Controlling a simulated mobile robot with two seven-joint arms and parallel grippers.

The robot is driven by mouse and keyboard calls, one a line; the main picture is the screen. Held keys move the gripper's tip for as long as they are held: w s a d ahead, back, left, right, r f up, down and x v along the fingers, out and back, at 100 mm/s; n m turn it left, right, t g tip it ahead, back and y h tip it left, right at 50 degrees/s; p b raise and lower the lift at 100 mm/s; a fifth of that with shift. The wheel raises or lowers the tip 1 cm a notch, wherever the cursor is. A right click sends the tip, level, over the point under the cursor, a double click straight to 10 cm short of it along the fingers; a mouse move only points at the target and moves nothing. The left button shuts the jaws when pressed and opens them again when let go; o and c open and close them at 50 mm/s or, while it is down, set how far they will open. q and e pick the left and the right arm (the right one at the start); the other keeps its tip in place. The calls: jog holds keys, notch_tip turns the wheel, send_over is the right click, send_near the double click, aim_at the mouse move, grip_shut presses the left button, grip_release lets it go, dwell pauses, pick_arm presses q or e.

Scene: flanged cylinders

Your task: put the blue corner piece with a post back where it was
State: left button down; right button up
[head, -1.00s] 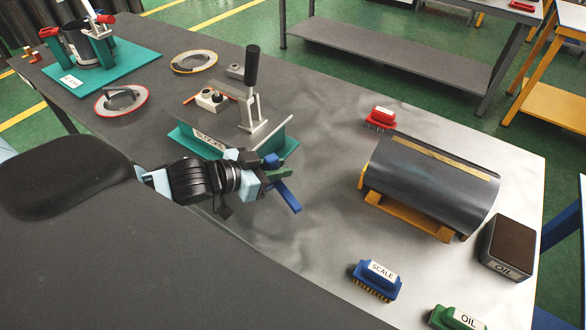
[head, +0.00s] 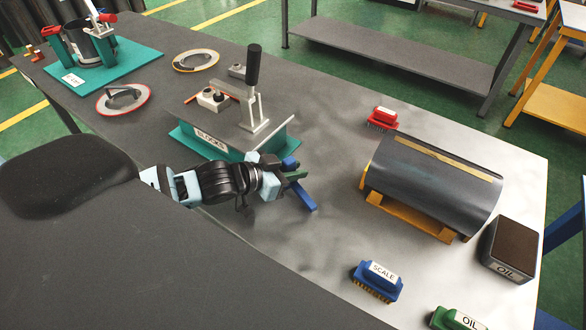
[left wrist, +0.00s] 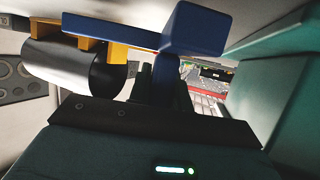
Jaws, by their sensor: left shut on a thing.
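My left gripper (head: 290,178) is shut on the blue corner piece with a post (head: 304,197). It holds the piece over the table, just right of and in front of the teal fixture labelled BLOCKS (head: 206,145). In the head view, blue shows on both sides of the fingers, which hide the middle of the piece. In the left wrist view the blue piece (left wrist: 197,29) shows a thick block end and a long arm reaching left. My right gripper is not in view.
The BLOCKS fixture carries a toggle clamp with a black handle (head: 253,66). A dark half-cylinder on an orange cradle (head: 408,216) stands to the right. A blue SCALE brush (head: 378,280), a red brush (head: 383,118) and an OIL box (head: 508,248) stand around it. The table between gripper and cradle is clear.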

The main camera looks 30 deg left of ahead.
pick_arm(q)
jog(key=shift+f, duration=0.3)
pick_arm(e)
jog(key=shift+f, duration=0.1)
pick_arm(q)
jog(key=shift+f, duration=0.25)
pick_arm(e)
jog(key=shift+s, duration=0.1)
pick_arm(q)
jog(key=c, duration=1.3)
grip_release()
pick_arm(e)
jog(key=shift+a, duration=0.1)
pick_arm(q)
jog(key=shift+r, duration=0.25)
jog(key=v, duration=0.4)
jog(key=p+v, duration=0.1)
jog(key=v, duration=0.3)
jog(key=p+v, duration=0.1)
jog(key=v, duration=0.3)
jog(key=shift+r, duration=0.4)
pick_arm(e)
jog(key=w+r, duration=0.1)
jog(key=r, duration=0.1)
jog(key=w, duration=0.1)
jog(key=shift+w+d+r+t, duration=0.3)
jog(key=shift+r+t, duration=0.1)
